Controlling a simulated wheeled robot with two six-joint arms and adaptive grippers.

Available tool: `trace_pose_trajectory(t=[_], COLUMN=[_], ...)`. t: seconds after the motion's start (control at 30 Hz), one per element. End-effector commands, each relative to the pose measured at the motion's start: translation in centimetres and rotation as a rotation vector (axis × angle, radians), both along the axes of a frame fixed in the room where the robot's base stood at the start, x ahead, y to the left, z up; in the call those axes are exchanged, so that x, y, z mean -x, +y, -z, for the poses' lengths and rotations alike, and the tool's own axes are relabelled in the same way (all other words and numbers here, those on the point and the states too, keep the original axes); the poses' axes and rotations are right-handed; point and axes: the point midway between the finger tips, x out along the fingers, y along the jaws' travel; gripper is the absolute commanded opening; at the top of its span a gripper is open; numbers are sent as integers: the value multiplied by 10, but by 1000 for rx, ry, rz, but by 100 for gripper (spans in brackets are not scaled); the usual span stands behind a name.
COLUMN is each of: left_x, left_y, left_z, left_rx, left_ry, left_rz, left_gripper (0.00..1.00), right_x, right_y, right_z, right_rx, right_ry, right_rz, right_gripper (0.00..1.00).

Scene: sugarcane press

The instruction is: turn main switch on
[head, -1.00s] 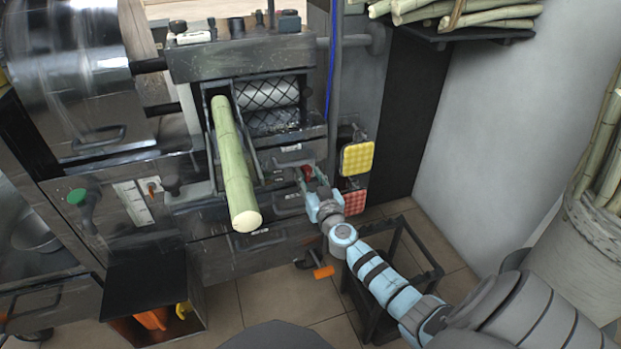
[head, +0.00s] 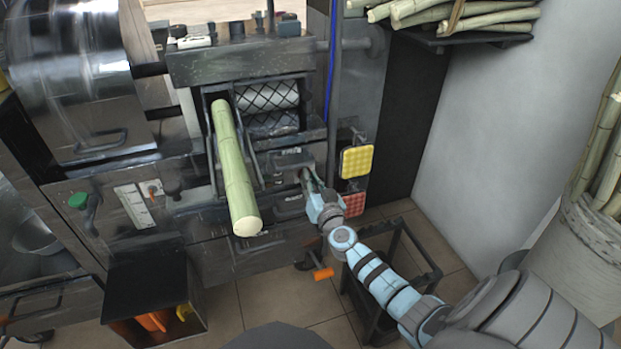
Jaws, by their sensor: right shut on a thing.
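The dark metal cane press (head: 210,70) fills the left and middle of the head view. My right gripper (head: 308,179) is at the press's front panel, right of the long green cane. Its fingers are shut on the small switch there, taken to be the main switch. The fingers hide this switch, so its setting cannot be seen. My left gripper is not in view.
A green cane (head: 235,175) slopes out of the press's feed chute, left of my right gripper. Yellow (head: 357,160) and red (head: 352,203) pads hang close right of it. A dark stand (head: 405,262) is below my right arm.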

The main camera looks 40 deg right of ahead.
Motion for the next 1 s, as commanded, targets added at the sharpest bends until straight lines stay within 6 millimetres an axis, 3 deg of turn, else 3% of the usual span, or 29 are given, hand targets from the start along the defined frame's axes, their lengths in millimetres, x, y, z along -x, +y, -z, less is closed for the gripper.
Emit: trace_pose_trajectory(t=[0.3,1.0], left_x=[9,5], left_y=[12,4], left_z=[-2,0], left_rx=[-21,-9], left_ry=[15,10], left_rz=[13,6], left_gripper=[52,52], right_x=[1,3], right_y=[-3,-8], right_z=[2,10], right_rx=[-277,-902], right_ry=[-94,-313], right_rz=[0,2], right_gripper=[0,0])
